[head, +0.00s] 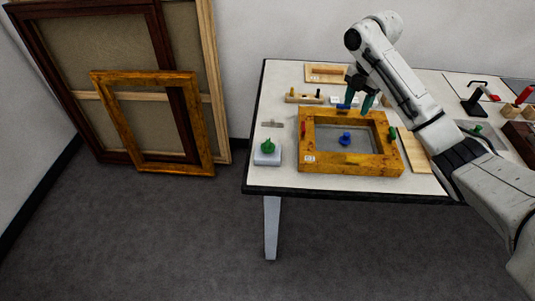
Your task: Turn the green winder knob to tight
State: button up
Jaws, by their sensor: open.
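A green knob (267,146) sits on a small white block (267,158) at the near left corner of the table. Its shape is lobed; any tight or loose marking is too small to read. My gripper (357,102) is open, its two teal fingers pointing down over the far side of a gilt frame (310,161). It is well to the right of the green knob and beyond it, not touching it. Nothing shows between the fingers.
The gilt frame holds a blue knob-like piece (345,138); red, blue and green pieces sit on its sides. A small metal piece (272,124) lies behind the green knob. Tools and blocks stand at the right. Large frames (150,125) lean on the wall. Floor before the table is clear.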

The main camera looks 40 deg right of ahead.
aim_at(268, 147)
jog(key=j+z, duration=0.25)
jog(key=j, duration=0.45)
jog(key=j+z, duration=0.25)
jog(key=j, duration=0.4)
jog(key=i+j, duration=0.05)
